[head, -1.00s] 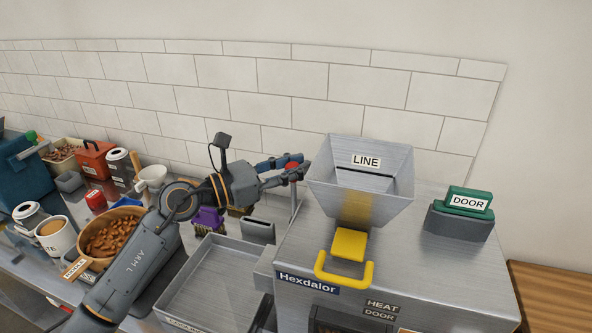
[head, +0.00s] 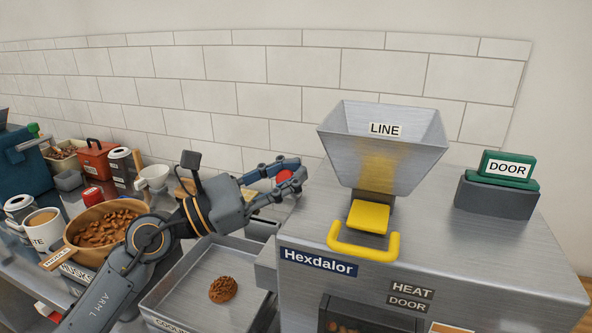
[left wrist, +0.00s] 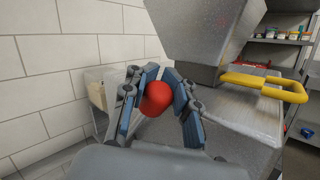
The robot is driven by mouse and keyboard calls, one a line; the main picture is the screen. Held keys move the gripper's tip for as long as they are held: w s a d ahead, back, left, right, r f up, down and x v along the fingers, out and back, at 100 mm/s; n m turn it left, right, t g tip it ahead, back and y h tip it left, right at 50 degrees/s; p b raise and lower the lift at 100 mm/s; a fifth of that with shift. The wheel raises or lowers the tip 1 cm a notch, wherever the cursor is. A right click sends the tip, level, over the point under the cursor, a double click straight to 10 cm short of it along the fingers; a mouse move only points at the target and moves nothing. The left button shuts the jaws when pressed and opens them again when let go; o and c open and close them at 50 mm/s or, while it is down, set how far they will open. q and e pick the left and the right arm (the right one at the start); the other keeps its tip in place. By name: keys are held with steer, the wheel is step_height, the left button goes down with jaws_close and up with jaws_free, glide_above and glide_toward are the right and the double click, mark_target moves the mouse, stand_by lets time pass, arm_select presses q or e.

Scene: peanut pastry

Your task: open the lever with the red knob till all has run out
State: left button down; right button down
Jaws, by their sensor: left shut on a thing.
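My left gripper (head: 292,174) is shut on the red knob (head: 285,177), just left of the hopper. In the left wrist view, the knob (left wrist: 156,98) sits between both fingers. The lever below the knob is hidden by the gripper. The metal hopper (head: 418,155), marked LINE, stands on the Hexdalor machine (head: 285,285); a yellowish patch shows on its front. How much is inside the hopper cannot be told. A brown lumpy piece (head: 222,290) lies in the metal tray (head: 195,275) left of the machine. My right gripper is out of view.
A green DOOR block (head: 508,167) stands at the right. A wooden bowl of nuts (head: 88,254), a mug (head: 45,232) and several containers crowd the left counter. A tiled wall (head: 250,100) rises behind.

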arm_select(q)
steer(key=shift+s+a+f, duration=0.2)
steer(key=shift+a+f, duration=0.05)
steer(key=shift+f, duration=0.1)
steer(key=c, duration=1.4)
jaws_free()
steer(key=shift+c, duration=0.2)
steer(key=o, duration=0.4)
steer(key=shift+a, duration=0.2)
steer(key=shift+w+a, duration=0.1)
steer(key=shift+a, duration=0.1)
steer(key=shift+d, duration=0.1)
steer(key=shift+d, duration=0.15)
steer(key=shift+r, duration=0.1)
